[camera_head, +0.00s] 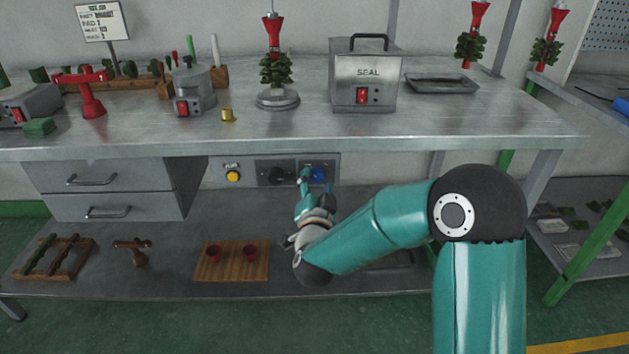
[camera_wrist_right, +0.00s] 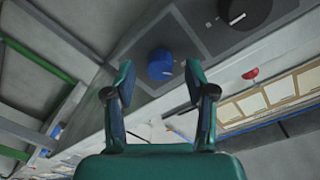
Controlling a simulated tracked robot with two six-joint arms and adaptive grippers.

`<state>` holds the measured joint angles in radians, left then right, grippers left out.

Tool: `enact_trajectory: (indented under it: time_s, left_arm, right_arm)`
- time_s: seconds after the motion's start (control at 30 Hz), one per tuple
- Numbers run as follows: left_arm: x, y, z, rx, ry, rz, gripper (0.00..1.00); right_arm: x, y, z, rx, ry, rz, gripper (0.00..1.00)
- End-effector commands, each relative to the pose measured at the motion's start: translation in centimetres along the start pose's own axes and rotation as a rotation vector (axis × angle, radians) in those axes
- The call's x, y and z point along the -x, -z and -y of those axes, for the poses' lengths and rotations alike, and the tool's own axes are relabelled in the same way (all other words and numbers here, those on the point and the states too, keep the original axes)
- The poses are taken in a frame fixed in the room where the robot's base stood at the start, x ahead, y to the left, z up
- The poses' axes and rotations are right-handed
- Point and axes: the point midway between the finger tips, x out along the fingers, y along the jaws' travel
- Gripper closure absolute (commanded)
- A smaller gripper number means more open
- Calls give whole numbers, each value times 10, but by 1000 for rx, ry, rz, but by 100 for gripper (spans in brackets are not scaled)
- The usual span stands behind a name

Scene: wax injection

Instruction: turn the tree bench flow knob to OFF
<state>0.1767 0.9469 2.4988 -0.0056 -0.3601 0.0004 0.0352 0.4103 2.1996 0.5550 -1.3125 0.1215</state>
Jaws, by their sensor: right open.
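The control panel (camera_head: 212,172) is set under the front edge of the bench. It carries a blue knob (camera_head: 318,174) at its right end and a black knob (camera_head: 277,175) left of it; their labels are too small to read. My right gripper (camera_head: 309,182) is just in front of the blue knob and partly covers it. In the right wrist view my right gripper (camera_wrist_right: 159,82) is open, with the blue knob (camera_wrist_right: 160,64) beyond and between its fingertips. No contact shows. The black knob (camera_wrist_right: 248,12) is up and right there. My left gripper is not in view.
A yellow button (camera_head: 233,175) is at the panel's left; it looks like a red button (camera_wrist_right: 250,74) shows in the wrist view. Drawers (camera_head: 100,190) hang left of the panel. A wooden board (camera_head: 232,273) with red cups lies on the lower shelf. The bench top overhangs the panel.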

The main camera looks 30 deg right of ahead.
Motion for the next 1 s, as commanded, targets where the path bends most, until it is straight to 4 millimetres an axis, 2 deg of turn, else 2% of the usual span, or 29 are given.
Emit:
enact_trajectory:
  time_s: [0.2, 0.47, 0.8, 1.0]
  left_arm:
    - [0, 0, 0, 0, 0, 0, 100]
    - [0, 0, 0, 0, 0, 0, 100]
    - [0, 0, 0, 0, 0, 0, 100]
    - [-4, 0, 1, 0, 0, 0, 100]
  right_arm:
    - [-14, 0, 0, 1, 1, 0, 45]
    - [-15, 0, 0, 1, 1, 1, 45]
    - [-14, 0, 1, 0, 1, 1, 100]
    - [-14, -1, 0, 52, 4, -2, 100]
